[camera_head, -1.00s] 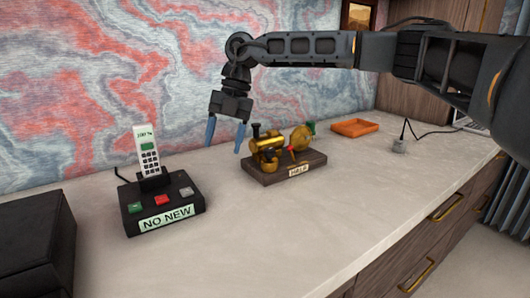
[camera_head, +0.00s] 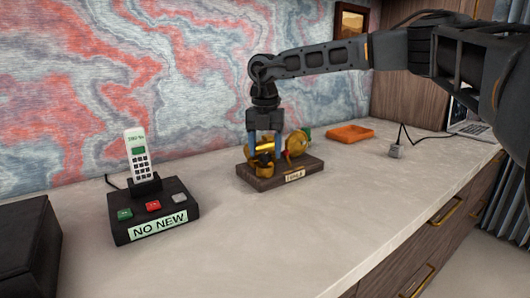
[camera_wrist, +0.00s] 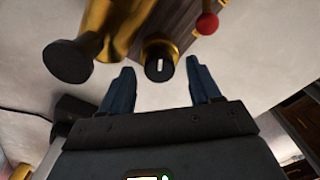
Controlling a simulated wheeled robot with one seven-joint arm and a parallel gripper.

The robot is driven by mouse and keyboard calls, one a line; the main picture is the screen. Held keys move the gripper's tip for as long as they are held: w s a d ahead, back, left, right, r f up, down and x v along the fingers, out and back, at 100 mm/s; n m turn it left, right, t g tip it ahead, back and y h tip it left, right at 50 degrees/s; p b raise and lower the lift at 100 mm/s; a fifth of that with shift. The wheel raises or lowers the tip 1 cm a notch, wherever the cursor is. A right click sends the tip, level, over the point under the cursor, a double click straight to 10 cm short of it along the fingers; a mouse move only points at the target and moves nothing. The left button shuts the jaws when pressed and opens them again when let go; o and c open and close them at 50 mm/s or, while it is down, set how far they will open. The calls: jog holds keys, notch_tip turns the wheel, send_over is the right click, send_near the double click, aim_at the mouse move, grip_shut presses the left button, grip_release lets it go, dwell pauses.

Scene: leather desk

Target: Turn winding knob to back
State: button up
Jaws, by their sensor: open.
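A brass model engine stands on a dark wooden base (camera_head: 280,182) on the desk, with a small label (camera_head: 295,176) on the front that is too blurred to read surely. In the wrist view a round knob (camera_wrist: 159,66) with a black face, a white mark and a brass rim sits on the wooden base. My gripper (camera_head: 265,152) points down at the engine, its blue fingers open. In the wrist view the open fingers of my gripper (camera_wrist: 160,72) lie on either side of the knob, apart from it. The fingers partly hide the engine in the head view.
A red ball-tipped lever (camera_wrist: 207,23) and a black flared brass part (camera_wrist: 68,60) are close to the fingers. A phone (camera_head: 138,155) on a black dock (camera_head: 155,222) stands left. The front desktop is clear.

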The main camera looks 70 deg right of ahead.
jog(key=shift+f, duration=0.35)
jog(key=shift+c, duration=0.2)
jog(key=c, duration=1)
